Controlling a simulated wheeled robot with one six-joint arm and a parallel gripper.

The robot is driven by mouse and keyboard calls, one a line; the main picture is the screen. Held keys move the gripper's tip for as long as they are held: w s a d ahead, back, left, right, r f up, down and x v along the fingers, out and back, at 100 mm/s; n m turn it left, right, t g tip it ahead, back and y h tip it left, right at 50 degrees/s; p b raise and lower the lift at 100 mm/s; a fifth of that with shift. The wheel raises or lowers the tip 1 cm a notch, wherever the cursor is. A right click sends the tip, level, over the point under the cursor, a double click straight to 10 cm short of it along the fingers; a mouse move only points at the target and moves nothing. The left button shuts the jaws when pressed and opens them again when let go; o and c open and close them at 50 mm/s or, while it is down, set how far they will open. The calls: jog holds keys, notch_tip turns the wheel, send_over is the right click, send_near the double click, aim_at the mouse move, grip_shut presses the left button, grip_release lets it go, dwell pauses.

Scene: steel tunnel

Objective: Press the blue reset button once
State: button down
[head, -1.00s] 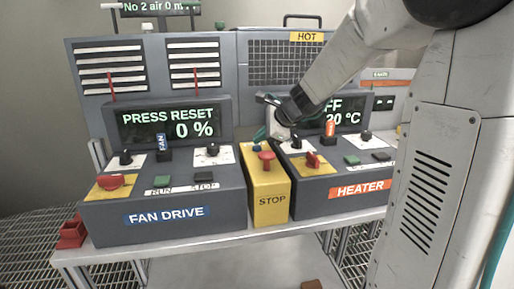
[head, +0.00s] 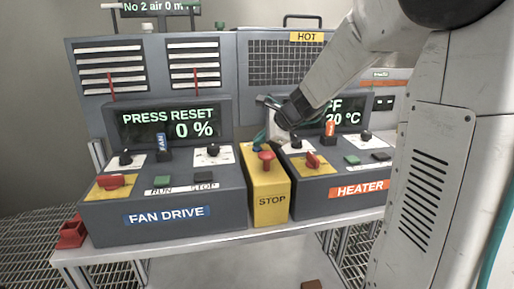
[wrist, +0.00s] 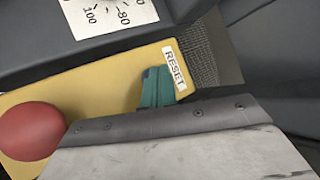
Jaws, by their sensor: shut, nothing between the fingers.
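The yellow stop box (head: 270,205) stands between the fan drive and heater consoles, with a red mushroom button (head: 266,158) on top. In the wrist view, a white RESET label (wrist: 174,68) lies at one end of its yellow top, with the red button (wrist: 30,131) at the other. My gripper (head: 259,141) is shut and empty, its teal fingertips (wrist: 156,78) pointing down beside the RESET label. The blue reset button is hidden, or nearly so, behind the fingertips. I cannot tell whether they touch it or whether it is pressed in.
The fan drive console (head: 165,205) on the left has a display (head: 172,122) reading PRESS RESET, 0 %. The heater console (head: 335,180) is on the right, partly behind my arm. Knobs and switches stand close on both sides. A red part (head: 72,232) sits at the table's left edge.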

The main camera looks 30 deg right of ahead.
aim_at(260, 148)
jog(key=shift+f, duration=0.15)
dwell(0.4)
jog(key=shift+r, duration=0.85)
jog(key=shift+r, duration=0.1)
jog(key=shift+r, duration=2.45)
